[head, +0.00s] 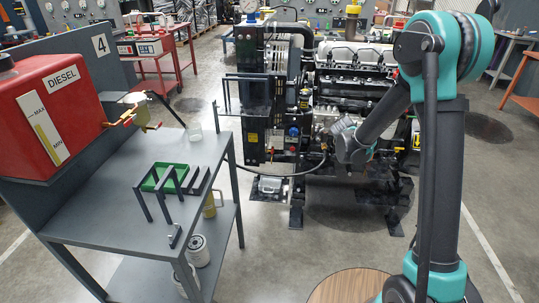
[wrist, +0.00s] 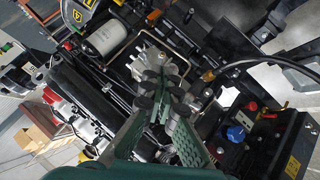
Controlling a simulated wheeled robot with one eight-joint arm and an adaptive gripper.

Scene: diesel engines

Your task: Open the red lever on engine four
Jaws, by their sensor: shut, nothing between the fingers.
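The engine (head: 350,65) stands on a black frame beyond the grey bench, in the middle of the head view. A small red part (wrist: 253,106) sits beside a blue knob (wrist: 235,133) on a black panel, at the right of the wrist view. I cannot tell for sure whether this red part is the lever. The blue knob also shows in the head view (head: 293,132). My gripper (wrist: 166,104) is shut and empty over the engine, apart from the red part. In the head view my arm reaches in from the right, and its fingertips are hard to make out.
A red diesel tank (head: 42,120) stands on the grey bench (head: 95,215) at left, by a panel marked 4 (head: 101,45). A brass-coloured tap (head: 130,118) juts from it. A green tray (head: 165,177) and black brackets are on the bench. A black hose loops before the engine.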

